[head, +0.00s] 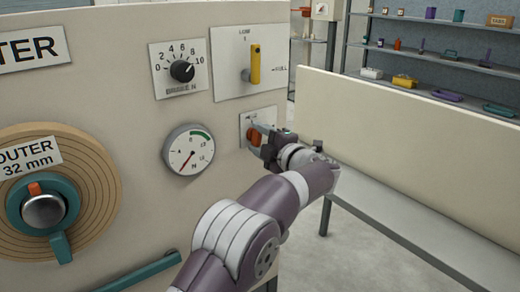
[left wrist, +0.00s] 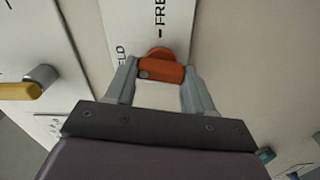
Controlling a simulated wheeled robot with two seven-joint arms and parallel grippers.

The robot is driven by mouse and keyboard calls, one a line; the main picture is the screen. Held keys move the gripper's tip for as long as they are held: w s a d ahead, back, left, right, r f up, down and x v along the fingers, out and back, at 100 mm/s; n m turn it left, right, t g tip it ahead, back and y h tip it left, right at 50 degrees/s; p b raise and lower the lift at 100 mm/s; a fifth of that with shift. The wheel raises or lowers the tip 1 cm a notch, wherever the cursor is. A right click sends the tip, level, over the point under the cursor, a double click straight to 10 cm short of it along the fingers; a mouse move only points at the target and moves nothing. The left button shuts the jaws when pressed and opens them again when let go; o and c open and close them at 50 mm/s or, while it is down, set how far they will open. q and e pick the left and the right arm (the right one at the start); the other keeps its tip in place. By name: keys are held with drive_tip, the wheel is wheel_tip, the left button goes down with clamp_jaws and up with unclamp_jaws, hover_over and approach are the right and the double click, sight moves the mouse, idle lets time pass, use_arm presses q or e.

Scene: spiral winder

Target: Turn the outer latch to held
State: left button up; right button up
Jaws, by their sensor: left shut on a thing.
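The latch (head: 253,137) is a small orange knob on a white plate at the right side of the panel. In the left wrist view the orange knob (left wrist: 162,67) sits between the fingers, beside a plate (left wrist: 136,30) reading "FRE…" and "…ELD", both words cut off. My left gripper (head: 259,138) is shut on this knob, with a finger on each side; it also shows in the left wrist view (left wrist: 162,80). The fingers partly hide the plate, and I cannot tell which mark the knob points to. My right gripper is not in view.
A yellow lever (head: 255,65) stands above the latch. A dial knob (head: 182,71) and a round gauge (head: 188,149) are to its left. The outer spool (head: 102,180) with a teal hub is at far left. A bench (head: 400,215) stands at right.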

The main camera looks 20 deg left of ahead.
use_arm(q)
drive_tip(key=shift+f+n+b, duration=0.2)
drive_tip(key=shift+n+b, duration=0.65)
drive_tip(key=shift+n, duration=0.25)
drive_tip(key=shift+r, duration=0.1)
drive_tip(key=o, duration=1)
drive_tip(key=shift+o, duration=0.2)
drive_tip(key=v, duration=1.2)
drive_tip(key=shift+s+d, duration=0.25)
drive_tip(key=shift+s, duration=0.05)
